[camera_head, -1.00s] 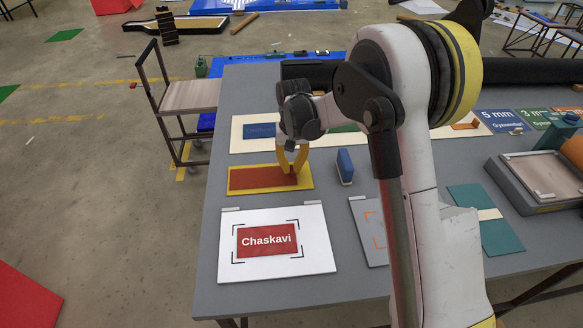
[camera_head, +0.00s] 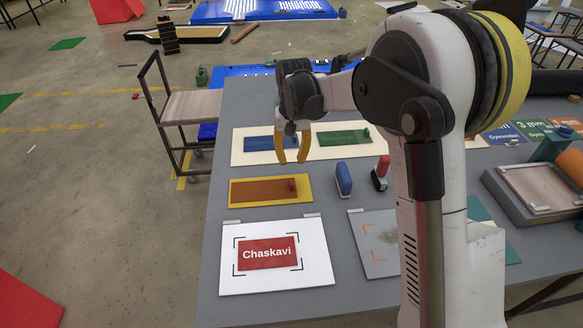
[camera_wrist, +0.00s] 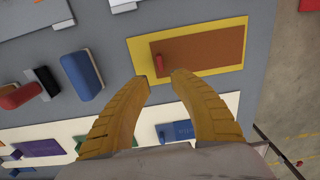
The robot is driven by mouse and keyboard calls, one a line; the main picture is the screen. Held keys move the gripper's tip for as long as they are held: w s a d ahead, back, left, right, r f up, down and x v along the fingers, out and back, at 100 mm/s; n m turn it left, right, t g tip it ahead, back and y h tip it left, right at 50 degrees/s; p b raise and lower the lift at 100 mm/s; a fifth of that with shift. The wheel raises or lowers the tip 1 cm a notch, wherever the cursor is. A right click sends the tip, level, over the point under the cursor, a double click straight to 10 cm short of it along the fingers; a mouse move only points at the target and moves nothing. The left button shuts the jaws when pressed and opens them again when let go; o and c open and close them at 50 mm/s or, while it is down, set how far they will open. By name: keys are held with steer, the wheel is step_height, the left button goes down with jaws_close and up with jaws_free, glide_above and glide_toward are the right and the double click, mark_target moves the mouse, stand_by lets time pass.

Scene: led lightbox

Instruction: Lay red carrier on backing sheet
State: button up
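The red carrier (camera_head: 250,191) is a flat red-brown plate with a small red knob at its right end. It lies flat on a yellow sheet (camera_head: 236,204), whose border shows around it. In the wrist view the carrier (camera_wrist: 205,55) and the yellow sheet (camera_wrist: 137,51) show at the top right, with the knob near my fingertips. My gripper (camera_head: 292,160), with two yellow curved fingers, is above and behind the carrier. Its tips are apart with nothing between them, clear of the knob; the wrist view also shows the open gripper (camera_wrist: 161,80).
A cream board (camera_head: 240,158) with blue (camera_head: 258,145) and green (camera_head: 338,138) plates lies behind. A blue block (camera_head: 343,180) and a red-and-black block (camera_head: 379,175) stand to the right. A white board (camera_head: 315,255) with a red "Chaskavi" panel (camera_head: 267,254) lies in front.

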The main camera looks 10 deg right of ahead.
steer(key=s+d+r+t, duration=0.3)
steer(key=s+d+r, duration=0.2)
steer(key=s+r, duration=0.75)
steer(key=s+d+t, duration=0.4)
steer(key=s, duration=1.1)
steer(key=shift+d+f, duration=0.2)
steer(key=shift+f, duration=0.25)
steer(key=shift+w, duration=0.1)
step_height(320, 180, down, 4)
steer(key=b, duration=0.3)
steer(key=shift+r, duration=0.2)
